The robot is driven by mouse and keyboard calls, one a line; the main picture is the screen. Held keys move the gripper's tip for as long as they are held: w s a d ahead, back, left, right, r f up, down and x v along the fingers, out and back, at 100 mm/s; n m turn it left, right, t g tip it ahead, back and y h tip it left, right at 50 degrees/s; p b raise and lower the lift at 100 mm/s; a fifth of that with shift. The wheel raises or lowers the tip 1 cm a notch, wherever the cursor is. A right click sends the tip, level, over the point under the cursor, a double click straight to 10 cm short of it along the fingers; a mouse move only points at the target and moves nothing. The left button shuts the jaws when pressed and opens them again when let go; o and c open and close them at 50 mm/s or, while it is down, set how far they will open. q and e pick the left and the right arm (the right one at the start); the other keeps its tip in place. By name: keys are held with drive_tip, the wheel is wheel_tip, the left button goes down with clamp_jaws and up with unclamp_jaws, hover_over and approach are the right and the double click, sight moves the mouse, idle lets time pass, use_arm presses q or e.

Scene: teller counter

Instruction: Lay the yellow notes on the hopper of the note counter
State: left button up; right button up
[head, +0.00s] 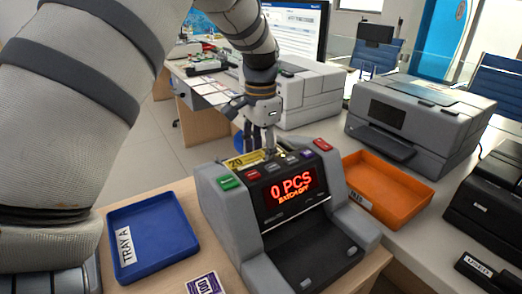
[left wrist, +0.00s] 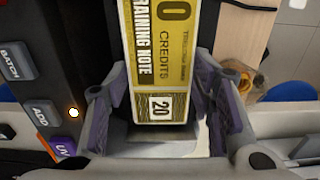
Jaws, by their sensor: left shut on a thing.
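The note counter (head: 228,212) stands on the counter top, its display reading 0 PCS. My left gripper (head: 269,150) reaches down over the counter's top, behind the button row, and is shut on the yellow notes (head: 240,161). In the left wrist view the yellow notes (left wrist: 163,50), marked 20 CREDITS, run up from between the fingers of my left gripper (left wrist: 165,125). They lie beside the counter's buttons (left wrist: 45,115). The hopper is mostly hidden behind the panel, and I cannot tell whether the notes touch it. My right gripper is not in view.
A blue tray (head: 185,250) marked TRAY A lies left of the note counter. An orange tray (head: 415,195) lies to its right. A grey printer-like machine (head: 435,100) stands behind the orange tray. A card marked 100 (head: 205,284) lies in front.

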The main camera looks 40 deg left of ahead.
sight(261, 157)
use_arm(q)
drive_tip(key=o, duration=1.1)
drive_tip(key=shift+o, duration=0.2)
wheel_tip(261, 157, up, 12)
drive_tip(key=shift+r, duration=0.1)
